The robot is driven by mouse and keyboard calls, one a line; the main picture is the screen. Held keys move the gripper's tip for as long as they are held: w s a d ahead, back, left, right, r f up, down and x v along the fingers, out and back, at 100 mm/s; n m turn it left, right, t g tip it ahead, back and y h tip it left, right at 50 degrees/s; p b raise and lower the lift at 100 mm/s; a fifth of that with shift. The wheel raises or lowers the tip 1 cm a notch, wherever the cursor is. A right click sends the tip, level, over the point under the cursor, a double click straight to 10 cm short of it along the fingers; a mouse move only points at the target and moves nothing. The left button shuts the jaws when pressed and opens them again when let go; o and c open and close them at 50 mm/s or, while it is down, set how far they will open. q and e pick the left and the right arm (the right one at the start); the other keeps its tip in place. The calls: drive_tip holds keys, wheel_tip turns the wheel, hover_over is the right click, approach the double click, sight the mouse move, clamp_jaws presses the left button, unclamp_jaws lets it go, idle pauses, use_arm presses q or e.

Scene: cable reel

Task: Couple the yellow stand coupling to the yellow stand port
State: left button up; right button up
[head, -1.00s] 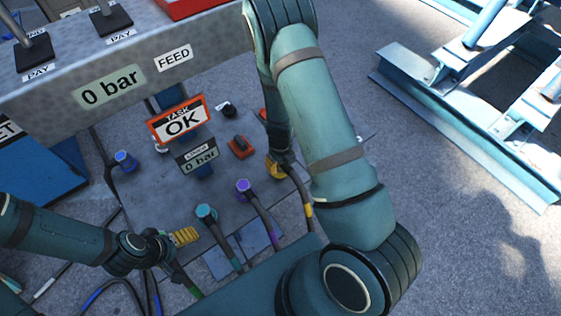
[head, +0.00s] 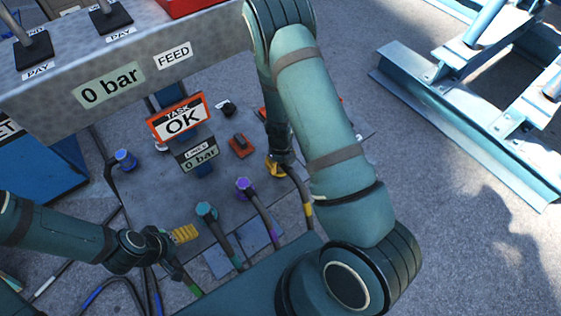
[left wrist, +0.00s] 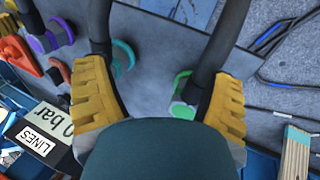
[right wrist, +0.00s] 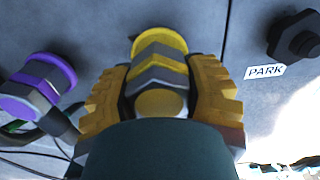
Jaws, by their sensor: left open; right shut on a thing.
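The yellow stand coupling (right wrist: 160,103) is between the fingers of my right gripper (right wrist: 165,95), which is shut on it. A yellow ring (right wrist: 158,40) shows just beyond it, close to the grey panel; I cannot tell whether the coupling is seated in the yellow stand port. In the head view my right gripper (head: 277,167) is low over the panel, and a hose with a yellow band (head: 307,210) runs down from it. My left gripper (head: 184,234) is open. In the left wrist view a green coupling (left wrist: 183,108) shows between and beyond its fingers.
A purple coupling (head: 243,186) and a teal coupling (head: 206,211) stand on the panel (head: 215,120) left of my right gripper. A blue coupling (head: 124,160) is farther left. A red-handled valve (head: 240,147) and an "OK" sign (head: 181,122) are behind. A PARK label (right wrist: 264,71) is nearby.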

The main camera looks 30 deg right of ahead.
drive_tip(key=shift+f+b, duration=0.35)
drive_tip(key=shift+f, duration=0.15)
drive_tip(key=o, duration=1.4)
drive_tip(key=shift+r, duration=0.15)
wheel_tip(320, 180, up, 12)
drive_tip(key=shift+f, duration=0.1)
